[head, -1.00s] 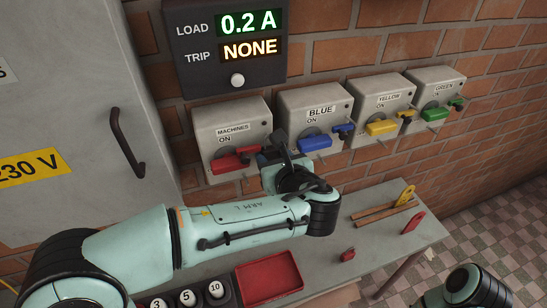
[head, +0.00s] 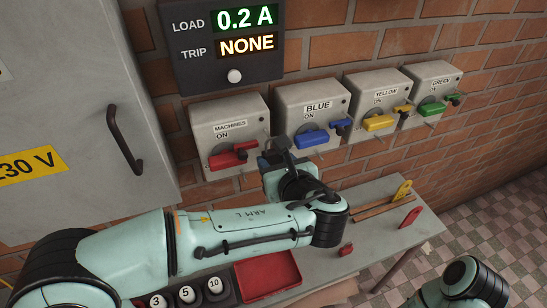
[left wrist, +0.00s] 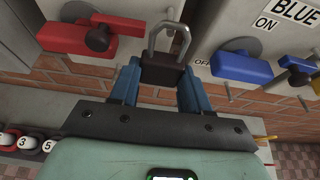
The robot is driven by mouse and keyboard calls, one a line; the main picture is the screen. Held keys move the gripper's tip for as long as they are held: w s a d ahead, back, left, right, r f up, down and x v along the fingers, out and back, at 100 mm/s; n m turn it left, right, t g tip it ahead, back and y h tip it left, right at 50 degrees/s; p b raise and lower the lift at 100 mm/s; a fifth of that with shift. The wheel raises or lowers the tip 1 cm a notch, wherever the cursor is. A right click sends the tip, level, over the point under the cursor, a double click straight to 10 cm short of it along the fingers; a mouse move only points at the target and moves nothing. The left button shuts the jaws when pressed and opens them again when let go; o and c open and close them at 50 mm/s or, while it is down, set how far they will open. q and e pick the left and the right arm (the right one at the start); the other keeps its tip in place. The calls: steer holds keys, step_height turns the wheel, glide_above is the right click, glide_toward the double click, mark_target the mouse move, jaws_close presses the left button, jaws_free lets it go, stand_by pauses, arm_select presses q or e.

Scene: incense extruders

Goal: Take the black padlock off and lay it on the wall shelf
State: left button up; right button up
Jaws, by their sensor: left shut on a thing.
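The black padlock (left wrist: 163,72) with its silver shackle (left wrist: 168,27) shows in the left wrist view. My left gripper (left wrist: 156,84) is shut on its dark body, with the shackle pointing up. The padlock is in front of the gap between the MACHINES switch, with a red handle (head: 228,156), and the BLUE switch. I see the shackle around no handle, but cannot tell whether it is open. My right gripper is out of view. A grey shelf-like surface (head: 378,236) runs below the switches.
The YELLOW (head: 378,100) and GREEN (head: 432,90) switch boxes are farther right. On the grey surface are a red tray (head: 268,273), numbered pieces (head: 186,294), a wooden strip (head: 374,208) and red tags (head: 410,217). A grey cabinet (head: 70,100) stands at left.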

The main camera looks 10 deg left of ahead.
arm_select(q)
steer(key=shift+s+d+r, duration=0.1)
steer(key=shift+s+d, duration=0.35)
steer(key=shift+s, duration=0.25)
steer(key=shift+s+d+r, duration=0.1)
steer(key=shift+s+d, duration=0.35)
steer(key=shift+s, duration=0.2)
